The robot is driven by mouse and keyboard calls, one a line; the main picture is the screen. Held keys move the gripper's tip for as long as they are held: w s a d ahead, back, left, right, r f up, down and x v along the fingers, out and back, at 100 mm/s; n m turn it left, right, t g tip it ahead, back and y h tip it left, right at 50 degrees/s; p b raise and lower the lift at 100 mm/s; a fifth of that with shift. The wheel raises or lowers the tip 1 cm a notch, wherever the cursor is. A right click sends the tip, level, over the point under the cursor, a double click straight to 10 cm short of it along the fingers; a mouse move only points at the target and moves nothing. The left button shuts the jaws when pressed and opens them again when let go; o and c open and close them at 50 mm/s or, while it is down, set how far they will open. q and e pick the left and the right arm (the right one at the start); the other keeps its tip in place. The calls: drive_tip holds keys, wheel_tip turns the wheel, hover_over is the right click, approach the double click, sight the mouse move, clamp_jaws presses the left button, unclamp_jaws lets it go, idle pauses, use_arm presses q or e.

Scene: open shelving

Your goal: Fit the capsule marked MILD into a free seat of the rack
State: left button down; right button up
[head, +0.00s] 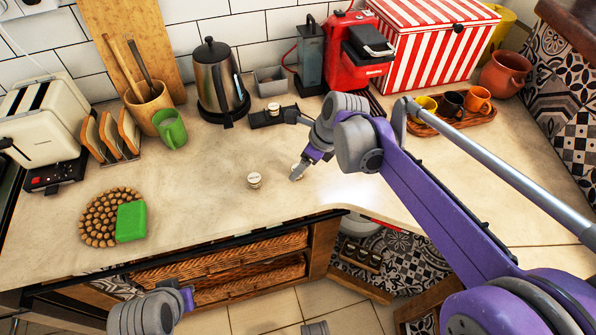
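A small pale capsule (254,180) with a light lid stands upright on the counter. The low black rack (262,119) lies further back, with one capsule (274,108) standing in it. My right gripper (297,173) is low over the counter, just right of the nearer capsule and apart from it. A small pale patch beside its fingers may be another capsule, but the gripper mostly hides it. I cannot read any marking, so I cannot tell which capsule says MILD. My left gripper (187,298) is below the counter's front edge, away from the capsules; its fingers are unclear.
A kettle (218,82), a grey box (270,81) and a red coffee machine (357,55) stand behind the rack. A tray with cups (452,122) is at right. The front-middle counter is clear.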

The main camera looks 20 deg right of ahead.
drive_tip(key=shift+w+a+f, duration=0.15)
drive_tip(key=shift+a+f, duration=0.05)
drive_tip(key=shift+f, duration=0.4)
clamp_jaws()
drive_tip(key=shift+r, duration=0.15)
